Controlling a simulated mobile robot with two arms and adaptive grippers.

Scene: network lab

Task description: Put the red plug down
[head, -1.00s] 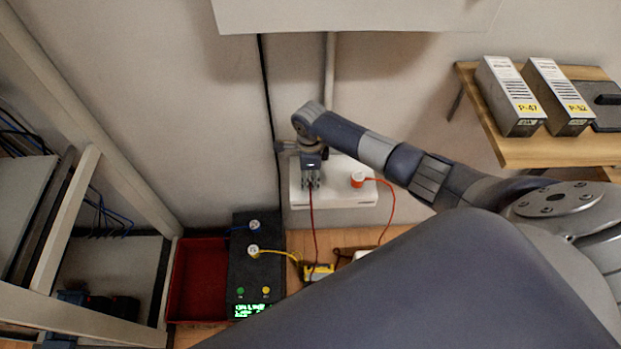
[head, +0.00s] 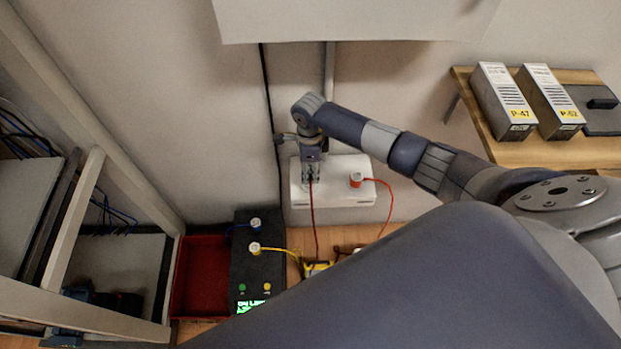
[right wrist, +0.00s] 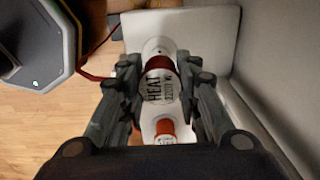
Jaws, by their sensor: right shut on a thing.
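My right gripper (head: 311,178) is shut on a red plug (right wrist: 160,82), which shows in the right wrist view between the fingers with a white label reading "HEAT". In the head view the fingers mostly hide this plug, and its dark red cord (head: 314,225) hangs down. The gripper is over the left part of a white box (head: 335,196) by the wall. I cannot tell whether the held plug touches the box. A second, orange-red plug (head: 356,180) stands on the box to the right, and it also shows in the right wrist view (right wrist: 165,129). My left gripper is not in view.
A black unit (head: 256,285) with blue-corded and yellow-corded plugs stands beside a red tray (head: 203,278). A yellow device (head: 318,268) lies on the floor. A rack is at left. A wooden shelf (head: 520,154) at right holds boxes P-47 and P-52 (head: 549,102).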

